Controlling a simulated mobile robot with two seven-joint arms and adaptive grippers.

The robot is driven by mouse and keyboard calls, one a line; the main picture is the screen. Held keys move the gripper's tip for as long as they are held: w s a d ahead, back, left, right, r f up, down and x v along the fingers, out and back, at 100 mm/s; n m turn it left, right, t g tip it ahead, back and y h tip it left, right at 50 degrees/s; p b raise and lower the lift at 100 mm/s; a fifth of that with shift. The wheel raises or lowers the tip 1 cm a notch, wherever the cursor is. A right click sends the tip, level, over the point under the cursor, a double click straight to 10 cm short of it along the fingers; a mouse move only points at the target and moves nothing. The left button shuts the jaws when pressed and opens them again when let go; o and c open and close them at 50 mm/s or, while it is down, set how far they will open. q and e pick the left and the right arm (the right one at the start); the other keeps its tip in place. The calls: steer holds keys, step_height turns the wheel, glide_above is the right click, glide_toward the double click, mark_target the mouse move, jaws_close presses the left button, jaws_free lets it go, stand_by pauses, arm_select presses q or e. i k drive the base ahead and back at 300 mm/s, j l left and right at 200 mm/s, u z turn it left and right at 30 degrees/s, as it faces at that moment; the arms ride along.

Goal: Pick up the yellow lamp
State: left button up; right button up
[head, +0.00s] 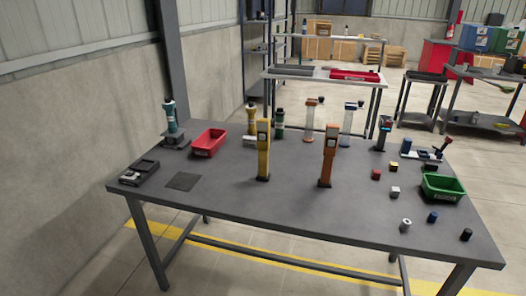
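A yellow upright device (263,152), which looks like the yellow lamp, stands near the middle of the grey table (225,185). It has a squarish top, a narrower body and a dark foot. A similar orange upright device (328,160) stands to its right, apart from it. Another item with yellow parts (251,118) stands behind the yellow lamp. It is smaller in the picture and partly hidden at its base. Neither of my grippers shows in the head view.
A red bin (208,142) and a teal-topped device (170,117) stand at the back left. A green bin (443,187) and several small blocks and cylinders lie on the right. Other upright items line the back. The table's front middle is clear.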

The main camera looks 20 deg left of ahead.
mark_target(263, 125)
steer(key=i+j, duration=0.5)
steer(key=i, duration=0.15)
steer(key=i+j, duration=0.5)
steer(key=i, duration=0.15)
steer(key=j, duration=0.8)
